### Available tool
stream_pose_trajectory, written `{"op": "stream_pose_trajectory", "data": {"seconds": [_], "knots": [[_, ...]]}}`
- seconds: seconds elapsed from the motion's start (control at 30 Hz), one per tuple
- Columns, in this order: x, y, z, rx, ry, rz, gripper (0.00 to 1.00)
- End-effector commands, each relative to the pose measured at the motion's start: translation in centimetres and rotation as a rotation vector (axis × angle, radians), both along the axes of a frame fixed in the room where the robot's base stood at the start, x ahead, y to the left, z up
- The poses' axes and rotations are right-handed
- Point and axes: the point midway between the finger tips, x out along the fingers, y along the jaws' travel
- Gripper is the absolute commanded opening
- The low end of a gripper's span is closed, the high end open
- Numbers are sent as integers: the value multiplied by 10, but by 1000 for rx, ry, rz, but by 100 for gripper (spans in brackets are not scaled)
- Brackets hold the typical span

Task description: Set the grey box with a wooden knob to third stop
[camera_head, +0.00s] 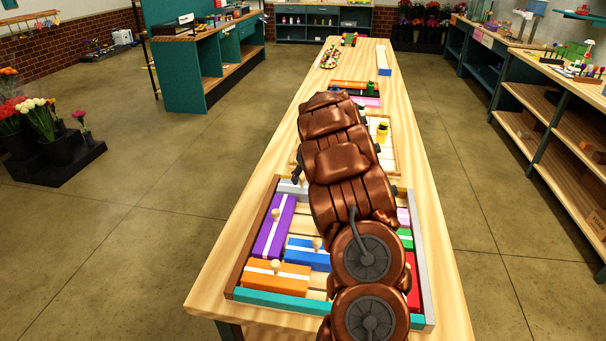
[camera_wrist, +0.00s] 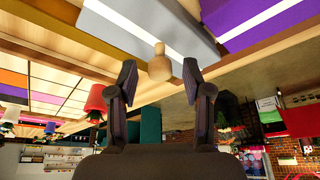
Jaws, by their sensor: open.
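The grey box (camera_wrist: 122,28) with a white stripe and a pale wooden knob (camera_wrist: 160,66) fills the top of the wrist view. My gripper (camera_wrist: 159,72) is open, with one finger on each side of the knob; I cannot tell whether either touches it. In the head view, part of the grey box (camera_head: 288,187) shows at the far left of the framed tray (camera_head: 262,297), behind the purple box. My arm hides much of the tray there, and the stops cannot be made out.
A purple box (camera_head: 273,226) lies close to the grey one. Blue (camera_head: 306,253) and orange (camera_head: 276,276) boxes with knobs lie nearer. Red (camera_head: 412,285) and green (camera_head: 405,238) boxes show right of my arm. A second tray (camera_head: 391,160) stands beyond.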

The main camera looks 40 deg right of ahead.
Motion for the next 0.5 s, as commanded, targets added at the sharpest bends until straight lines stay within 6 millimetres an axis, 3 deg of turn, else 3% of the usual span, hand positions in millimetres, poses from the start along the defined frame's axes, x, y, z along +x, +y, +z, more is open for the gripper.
{"op": "stream_pose_trajectory", "data": {"seconds": [0.33, 0.5], "knots": [[1, 0, -2, 0, 0, 0, 49], [1, 0, -2, 0, 0, 0, 31]]}}
